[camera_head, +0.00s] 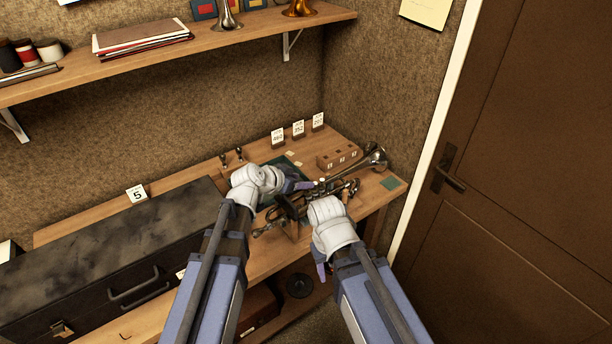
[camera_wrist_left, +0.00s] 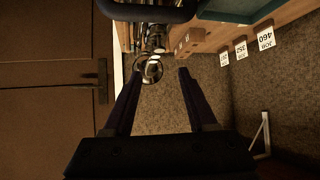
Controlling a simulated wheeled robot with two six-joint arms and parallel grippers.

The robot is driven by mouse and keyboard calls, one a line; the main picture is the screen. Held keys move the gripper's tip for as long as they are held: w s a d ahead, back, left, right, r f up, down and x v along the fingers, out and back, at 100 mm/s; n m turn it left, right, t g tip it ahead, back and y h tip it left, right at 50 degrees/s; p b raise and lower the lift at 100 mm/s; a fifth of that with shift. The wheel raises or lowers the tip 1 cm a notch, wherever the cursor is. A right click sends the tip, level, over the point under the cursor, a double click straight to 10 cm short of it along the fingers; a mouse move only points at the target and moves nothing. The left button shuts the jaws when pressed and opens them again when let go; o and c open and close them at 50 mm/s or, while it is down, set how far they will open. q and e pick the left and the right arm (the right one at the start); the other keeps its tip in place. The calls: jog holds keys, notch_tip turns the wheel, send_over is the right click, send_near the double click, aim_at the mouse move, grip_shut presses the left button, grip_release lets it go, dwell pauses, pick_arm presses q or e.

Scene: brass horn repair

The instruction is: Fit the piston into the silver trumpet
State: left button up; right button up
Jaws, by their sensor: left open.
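The silver trumpet (camera_head: 374,161) lies across the right part of the bench on a wooden support (camera_head: 292,230), its bell toward the back right. In the left wrist view its bell (camera_wrist_left: 151,70) shows beyond my fingertips. My left gripper (camera_head: 298,184) is open above the trumpet's valve section; in the left wrist view nothing is held between its fingers (camera_wrist_left: 157,76). My right gripper (camera_head: 320,268) is at the near side of the trumpet, its fingers mostly hidden by its own hand. I cannot make out the piston for certain; small dark upright parts (camera_head: 240,154) stand at the back of the bench.
A long dark case (camera_head: 110,250) fills the bench's left part. A wooden block with labels (camera_head: 340,156) and number cards (camera_head: 298,129) stand at the back. A shelf (camera_head: 150,55) hangs above; a brown door (camera_head: 520,180) is at right.

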pick_arm(q)
jog(key=p+v, duration=0.1)
jog(key=v, duration=0.2)
pick_arm(e)
jog(key=shift+r, duration=0.9)
